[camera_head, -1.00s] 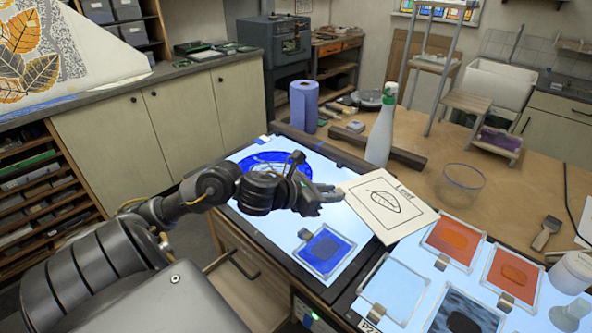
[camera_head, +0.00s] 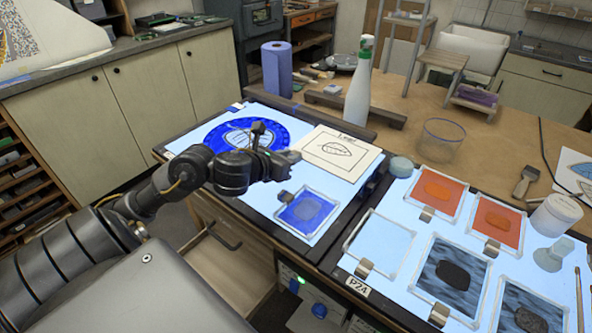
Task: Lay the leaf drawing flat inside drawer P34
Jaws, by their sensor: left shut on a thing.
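The leaf drawing (camera_head: 320,164) is a cream card with a black leaf outline and the word "Leaf" along its far edge. My left gripper (camera_head: 291,157) is shut on its left edge and holds it over the far right part of the left light panel (camera_head: 262,190). I cannot tell how high it is above the panel. A label reading P24 (camera_head: 357,287) is on the right light panel's front edge. My right gripper is out of view.
A blue-rimmed plate (camera_head: 213,138) and a framed blue glass (camera_head: 306,211) lie on the left panel. The right panel carries several framed glass pieces, such as an orange one (camera_head: 437,188). A spray bottle (camera_head: 357,95) and glass bowl (camera_head: 441,140) stand behind.

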